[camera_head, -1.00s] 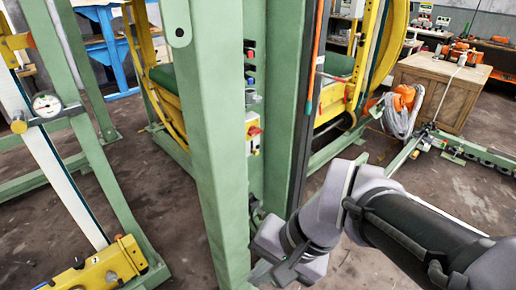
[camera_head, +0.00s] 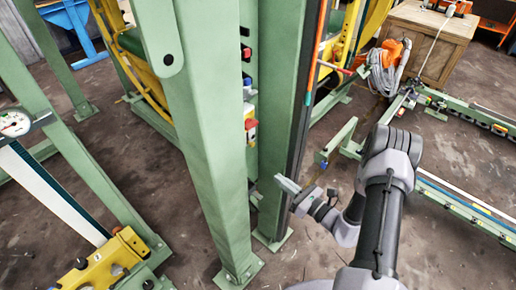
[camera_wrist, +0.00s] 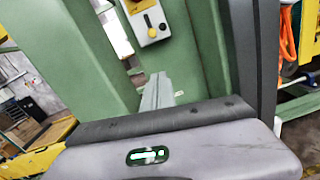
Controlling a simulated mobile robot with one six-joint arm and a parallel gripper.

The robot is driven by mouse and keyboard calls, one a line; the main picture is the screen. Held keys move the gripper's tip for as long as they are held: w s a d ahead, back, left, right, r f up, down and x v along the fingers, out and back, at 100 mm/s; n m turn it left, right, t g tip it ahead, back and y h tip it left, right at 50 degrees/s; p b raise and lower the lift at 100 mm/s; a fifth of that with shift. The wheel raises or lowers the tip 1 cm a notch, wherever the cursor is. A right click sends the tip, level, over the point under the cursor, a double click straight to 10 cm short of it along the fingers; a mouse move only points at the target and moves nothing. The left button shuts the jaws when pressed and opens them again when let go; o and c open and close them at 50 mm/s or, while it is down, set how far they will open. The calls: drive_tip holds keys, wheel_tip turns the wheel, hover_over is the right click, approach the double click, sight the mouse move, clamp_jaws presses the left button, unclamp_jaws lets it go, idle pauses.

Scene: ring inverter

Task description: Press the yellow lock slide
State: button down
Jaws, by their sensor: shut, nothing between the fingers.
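A yellow block-like fixture (camera_head: 112,258) with small knobs sits on a green frame at the lower left of the head view. I cannot tell which part of it, if any, is the lock slide. My gripper (camera_head: 287,184) is beside the green posts, well to the right of that fixture. In the wrist view my gripper (camera_wrist: 157,92) shows as closed grey fingers with nothing between them. Ahead of it a pale control box (camera_wrist: 146,16) carries a yellow button (camera_wrist: 152,32). The fingers are apart from it.
A tall green post (camera_head: 208,150) stands between my arm and the yellow fixture. A white scale bar with a dial (camera_head: 14,123) leans at the left. A wooden crate (camera_head: 425,40) and low green rails (camera_head: 465,205) are at the right.

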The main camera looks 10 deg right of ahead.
sight(251, 144)
drive_tip(key=shift+s, duration=0.1)
drive_tip(key=w+a+r+b, duration=0.2)
drive_tip(key=w+a+r, duration=0.2)
drive_tip(key=w, duration=0.5)
drive_tip(key=shift+w+a+r, duration=0.15)
drive_tip(key=shift+w+a, duration=0.05)
drive_tip(key=shift+a, duration=0.7)
